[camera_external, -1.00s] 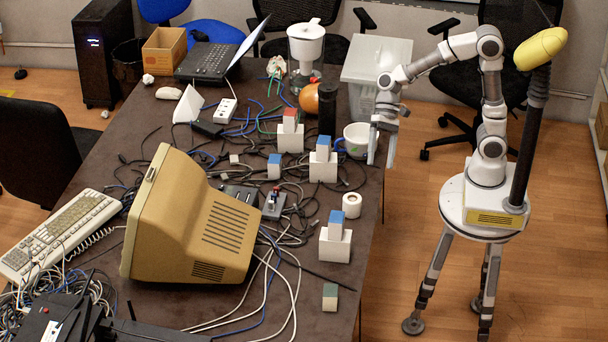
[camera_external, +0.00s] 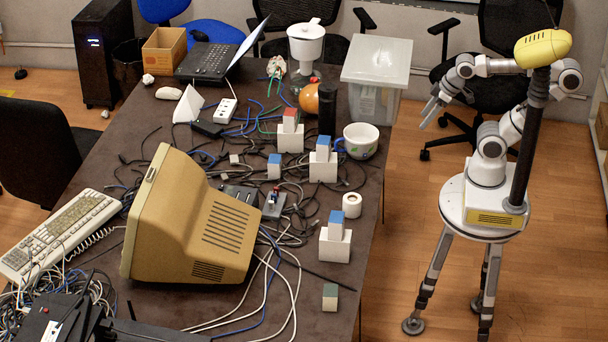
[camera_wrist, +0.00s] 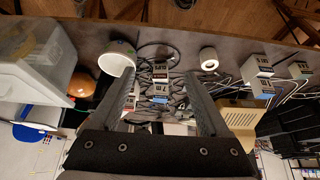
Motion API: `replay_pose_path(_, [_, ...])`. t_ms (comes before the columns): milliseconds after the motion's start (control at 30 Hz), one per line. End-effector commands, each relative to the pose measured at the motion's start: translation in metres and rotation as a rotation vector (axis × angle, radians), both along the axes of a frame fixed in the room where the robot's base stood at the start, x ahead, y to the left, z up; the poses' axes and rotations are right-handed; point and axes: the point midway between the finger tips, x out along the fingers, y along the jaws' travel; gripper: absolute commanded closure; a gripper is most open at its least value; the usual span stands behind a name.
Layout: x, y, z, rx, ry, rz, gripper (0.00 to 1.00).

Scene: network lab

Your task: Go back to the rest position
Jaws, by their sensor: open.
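My gripper (camera_external: 432,111) is open and empty. In the external view it hangs in the air over the floor, right of the table (camera_external: 300,295) edge and apart from it. My arm is folded back over its round white base, with the elbow bent high beside the dark post. In the wrist view the two fingers of my gripper (camera_wrist: 160,100) stand apart with nothing held between them. Beyond them show the white bowl (camera_wrist: 117,56), the white roll (camera_wrist: 208,58) and several blocks in white holders.
The table holds a beige monitor (camera_external: 190,225), a keyboard (camera_external: 58,232), tangled cables and several block holders. A clear plastic bin (camera_external: 376,75) and the white bowl (camera_external: 361,140) stand near its right edge. A black office chair (camera_external: 480,95) is behind my gripper. The floor (camera_external: 420,190) between table and base is clear.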

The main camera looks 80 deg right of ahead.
Motion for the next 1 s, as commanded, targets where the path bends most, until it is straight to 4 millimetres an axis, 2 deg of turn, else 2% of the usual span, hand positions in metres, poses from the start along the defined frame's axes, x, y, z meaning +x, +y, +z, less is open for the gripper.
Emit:
replay_pose_path(233, [0.000, 0.000, 0.002, 0.003, 0.001, -0.001, 0.20])
replay_pose_path(367, [0.000, 0.001, 0.013, 0.004, 0.001, -0.001, 0.20])
replay_pose_path(567, [0.000, 0.001, 0.054, 0.005, 0.002, -0.002, 0.20])
replay_pose_path(800, [0.000, 0.001, 0.115, 0.005, 0.002, -0.002, 0.20])
replay_pose_path(900, [0.000, 0.001, 0.131, 0.005, 0.002, -0.002, 0.20])
replay_pose_path(1000, [0.000, 0.001, 0.137, 0.005, 0.002, -0.002, 0.20])
